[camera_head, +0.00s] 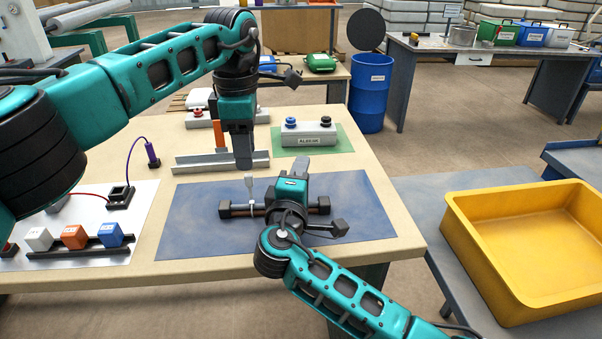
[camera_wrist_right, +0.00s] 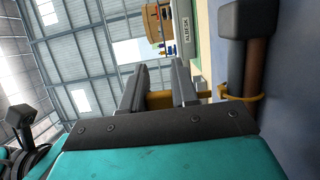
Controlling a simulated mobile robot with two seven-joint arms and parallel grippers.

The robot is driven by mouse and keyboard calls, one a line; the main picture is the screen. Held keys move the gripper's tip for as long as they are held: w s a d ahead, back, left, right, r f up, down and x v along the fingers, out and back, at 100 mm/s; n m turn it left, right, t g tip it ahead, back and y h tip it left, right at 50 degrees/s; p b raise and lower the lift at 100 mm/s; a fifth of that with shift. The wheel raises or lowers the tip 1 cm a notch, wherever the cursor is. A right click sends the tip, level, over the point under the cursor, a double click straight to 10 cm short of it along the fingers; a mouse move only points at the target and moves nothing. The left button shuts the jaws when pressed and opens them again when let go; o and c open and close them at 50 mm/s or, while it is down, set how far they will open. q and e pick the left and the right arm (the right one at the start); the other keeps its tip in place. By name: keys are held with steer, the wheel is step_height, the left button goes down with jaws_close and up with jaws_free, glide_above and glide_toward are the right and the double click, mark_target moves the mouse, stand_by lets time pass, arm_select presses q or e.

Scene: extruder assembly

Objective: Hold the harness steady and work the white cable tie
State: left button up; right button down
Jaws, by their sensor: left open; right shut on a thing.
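The harness is a dark brown bar with black end blocks (camera_head: 240,210) lying on the blue mat. A thin pale upright piece with a wider top, likely the white cable tie (camera_head: 250,187), stands at its left part. My left gripper (camera_head: 244,165) points down just behind and above this piece, open and apart from it. My right gripper (camera_wrist_right: 158,88) is over the middle of the harness and hides part of it.
A metal angle rail (camera_head: 195,163) lies behind the mat, near my left gripper. A grey button box (camera_head: 308,138) stands on a green mat at the back. Coloured cubes (camera_head: 74,237) sit at the left. A yellow tub (camera_head: 470,235) stands right. The mat's right part is clear.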

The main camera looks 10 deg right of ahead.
steer(key=c, duration=0.8)
jaws_free()
steer(key=shift+f, duration=0.1)
